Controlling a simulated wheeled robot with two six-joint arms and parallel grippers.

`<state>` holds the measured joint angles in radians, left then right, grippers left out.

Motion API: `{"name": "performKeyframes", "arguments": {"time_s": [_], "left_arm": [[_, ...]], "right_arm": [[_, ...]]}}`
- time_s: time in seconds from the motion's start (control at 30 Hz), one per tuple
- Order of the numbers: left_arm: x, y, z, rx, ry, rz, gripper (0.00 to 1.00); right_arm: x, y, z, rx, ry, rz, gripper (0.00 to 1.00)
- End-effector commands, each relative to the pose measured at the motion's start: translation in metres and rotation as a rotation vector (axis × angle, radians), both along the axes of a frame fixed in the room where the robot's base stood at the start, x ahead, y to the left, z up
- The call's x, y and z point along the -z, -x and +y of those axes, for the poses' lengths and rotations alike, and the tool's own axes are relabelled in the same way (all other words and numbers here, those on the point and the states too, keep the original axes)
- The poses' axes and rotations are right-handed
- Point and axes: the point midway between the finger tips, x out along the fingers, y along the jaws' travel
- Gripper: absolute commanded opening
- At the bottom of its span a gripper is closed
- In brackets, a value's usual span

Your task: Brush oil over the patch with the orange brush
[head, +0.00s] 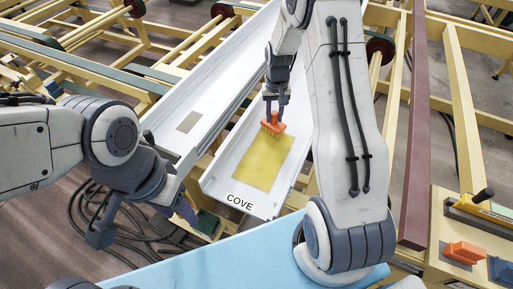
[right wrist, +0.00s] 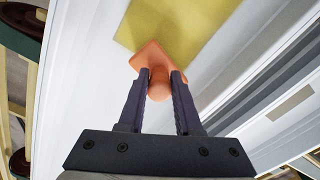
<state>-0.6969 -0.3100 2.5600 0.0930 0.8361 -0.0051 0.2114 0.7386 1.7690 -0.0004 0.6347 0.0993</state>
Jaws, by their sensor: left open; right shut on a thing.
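The orange brush (head: 272,124) is held by my right gripper (head: 272,98), which is shut on its handle. In the head view the brush is at the top edge of the yellow patch (head: 254,159), on the white tray marked COVE (head: 219,184). In the right wrist view the brush (right wrist: 150,56) overlaps the near edge of the patch (right wrist: 185,28), between the fingertips of my right gripper (right wrist: 160,78). I cannot tell whether its bristles touch the patch. My left gripper (head: 105,228) is open and empty at the lower left, apart from the tray.
A second white channel (head: 215,83) with a small grey rectangle (head: 188,122) runs beside the tray on the left. A light blue surface (head: 235,258) lies in front. At the right, an orange block (head: 464,252) sits on a yellow stand. Cables lie on the floor.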

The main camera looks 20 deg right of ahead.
Motion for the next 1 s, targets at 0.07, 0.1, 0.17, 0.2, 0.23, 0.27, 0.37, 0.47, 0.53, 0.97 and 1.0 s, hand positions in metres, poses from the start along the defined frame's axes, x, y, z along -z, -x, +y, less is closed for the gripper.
{"name": "performKeyframes", "arguments": {"time_s": [0.07,0.1,0.17,0.2,0.23,0.27,0.37,0.47,0.53,0.97,1.0], "left_arm": [[-0.008,0.0,0.0,0.001,0.0,0.0,0.5],[-0.011,0.0,0.0,0.001,0.0,0.0,0.5],[-0.015,0.0,0.0,0.002,0.0,0.0,0.5],[-0.018,0.0,0.0,0.002,0.0,0.0,0.5],[-0.02,0.0,0.0,0.003,0.0,0.0,0.5],[-0.022,0.0,0.0,0.003,0.001,-0.001,0.5],[-0.029,0.0,0.0,0.003,0.0,0.0,0.5],[-0.036,0.0,0.0,0.003,0.0,0.0,0.5],[-0.04,0.0,0.0,0.002,0.0,0.0,0.5],[-0.057,0.0,0.0,0.0,0.0,0.0,0.5],[-0.056,0.0,0.0,0.0,0.0,0.0,0.5]], "right_arm": [[-0.008,-0.001,-0.001,-0.001,0.0,0.0,0.0],[-0.016,-0.002,-0.001,-0.002,0.001,-0.004,0.0],[-0.027,-0.001,0.0,-0.002,0.001,-0.003,0.0],[-0.029,-0.001,0.0,-0.002,0.0,-0.001,0.0],[-0.032,-0.001,0.0,-0.002,0.0,-0.001,0.0],[-0.034,-0.001,0.001,-0.003,0.0,-0.001,0.0],[-0.044,-0.001,0.001,-0.003,0.0,-0.001,0.0],[-0.053,-0.001,0.002,-0.004,0.0,-0.001,0.0],[-0.059,-0.002,0.002,-0.005,0.001,-0.002,0.0],[-0.081,-0.002,0.003,-0.006,0.0,-0.001,0.0],[-0.081,-0.002,0.003,-0.006,0.0,0.0,0.0]]}}
